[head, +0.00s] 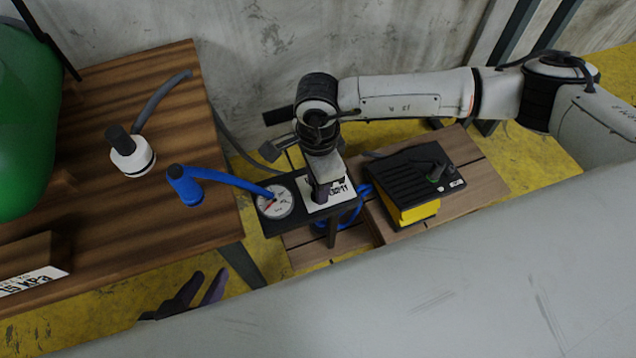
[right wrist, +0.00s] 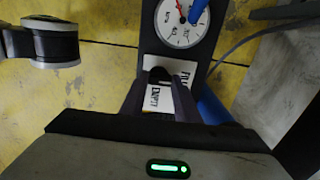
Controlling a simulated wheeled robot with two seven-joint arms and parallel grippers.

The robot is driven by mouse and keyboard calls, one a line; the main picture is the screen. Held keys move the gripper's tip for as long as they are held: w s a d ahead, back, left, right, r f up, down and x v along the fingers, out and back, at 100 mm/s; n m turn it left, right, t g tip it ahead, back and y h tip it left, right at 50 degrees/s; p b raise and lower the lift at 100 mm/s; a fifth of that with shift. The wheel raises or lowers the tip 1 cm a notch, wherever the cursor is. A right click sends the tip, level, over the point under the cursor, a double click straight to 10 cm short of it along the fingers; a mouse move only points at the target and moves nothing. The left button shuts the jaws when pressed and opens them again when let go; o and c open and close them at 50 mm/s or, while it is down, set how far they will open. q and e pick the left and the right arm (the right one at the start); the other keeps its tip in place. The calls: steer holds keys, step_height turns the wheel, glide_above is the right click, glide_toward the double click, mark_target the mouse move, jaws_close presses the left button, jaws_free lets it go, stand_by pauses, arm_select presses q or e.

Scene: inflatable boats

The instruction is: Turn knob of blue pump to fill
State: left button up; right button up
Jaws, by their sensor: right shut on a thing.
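The pump's control panel (head: 262,228) is a dark plate on a stand, with a white label plate and a round gauge (head: 274,202) with a red needle. A blue hose (head: 235,180) crosses the gauge to a blue nozzle (head: 184,186). My right gripper (head: 322,196) points down over the label plate. In the right wrist view its fingers (right wrist: 158,98) are shut on a black knob (right wrist: 158,76). Labels beside the knob seem to read EMPTY and FILL, partly hidden by the fingers. My left gripper (head: 198,290) is open and empty at the bottom, below the table edge.
A wooden table (head: 90,215) at left holds the blue nozzle, a white nozzle (head: 130,155) with a grey hose, and a green inflatable (head: 25,110). A black and yellow foot pump (head: 415,175) sits on a low wooden platform (head: 480,190) at right. The yellow floor between them is open.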

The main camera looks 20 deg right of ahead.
stand_by(0.4)
arm_select(q)
steer(key=shift+a, duration=0.15)
arm_select(e)
steer(key=o, duration=1)
steer(key=shift+o, duration=0.2)
steer(key=shift+r, duration=0.15)
arm_select(q)
steer(key=shift+s+a+r+t+p, duration=0.4)
steer(key=shift+a+r+p, duration=0.25)
steer(key=shift+p, duration=0.45)
arm_select(e)
step_height(320, 180, up, 10)
arm_select(q)
steer(key=shift+s+d, duration=0.1)
arm_select(e)
steer(key=shift+s, duration=0.1)
